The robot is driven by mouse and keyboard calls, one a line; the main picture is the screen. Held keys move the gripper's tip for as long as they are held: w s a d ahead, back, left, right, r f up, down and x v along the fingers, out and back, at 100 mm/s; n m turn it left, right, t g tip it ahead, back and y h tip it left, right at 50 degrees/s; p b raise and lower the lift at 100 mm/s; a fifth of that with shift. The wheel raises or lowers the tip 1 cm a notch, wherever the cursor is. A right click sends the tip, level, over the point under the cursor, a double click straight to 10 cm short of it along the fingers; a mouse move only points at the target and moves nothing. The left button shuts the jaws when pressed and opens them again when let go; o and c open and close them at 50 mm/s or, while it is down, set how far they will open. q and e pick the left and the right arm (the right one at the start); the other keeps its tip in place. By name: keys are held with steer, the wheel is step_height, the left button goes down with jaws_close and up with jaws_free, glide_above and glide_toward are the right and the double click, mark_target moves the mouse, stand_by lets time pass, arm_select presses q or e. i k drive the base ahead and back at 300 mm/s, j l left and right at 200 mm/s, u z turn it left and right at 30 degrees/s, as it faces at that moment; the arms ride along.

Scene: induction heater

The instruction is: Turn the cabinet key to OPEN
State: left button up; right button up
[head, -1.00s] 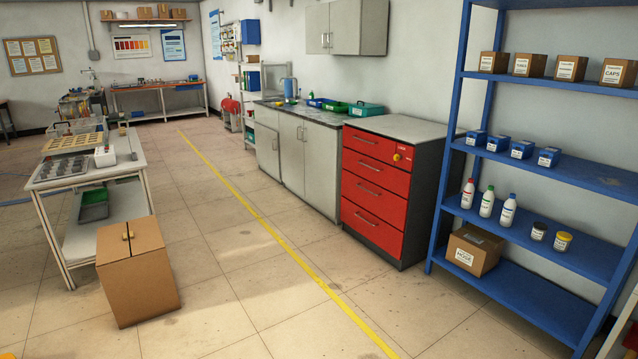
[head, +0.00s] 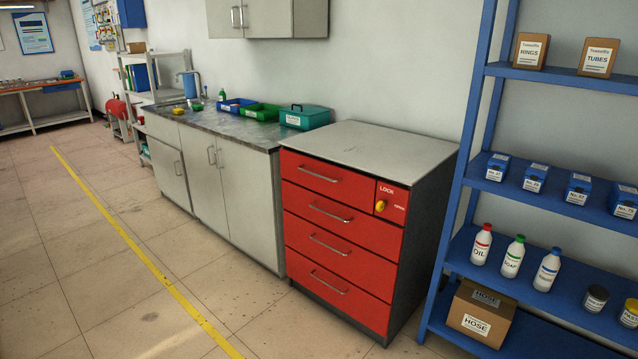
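The red drawer cabinet (head: 340,240) stands right of centre in the head view, with a grey top and several red drawers, all shut. Its yellow key (head: 380,205) sits at the upper right of the front, on a small red panel marked LOCK (head: 388,190). A smaller word, hard to read, is to the right of the key. The exact angle of the key is too small to tell. Neither of my grippers is in view.
A grey counter (head: 215,128) with bins adjoins the cabinet on the left. A blue shelf (head: 467,170) with bottles and boxes stands close on the right. A yellow floor line (head: 130,245) runs in front. The floor before the cabinet is clear.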

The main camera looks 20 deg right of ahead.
mark_target(380, 205)
steer(key=i+z, duration=0.1)
steer(key=i, duration=0.6)
steer(key=i+j, duration=0.15)
steer(key=i, duration=0.55)
steer(key=l+z, duration=0.05)
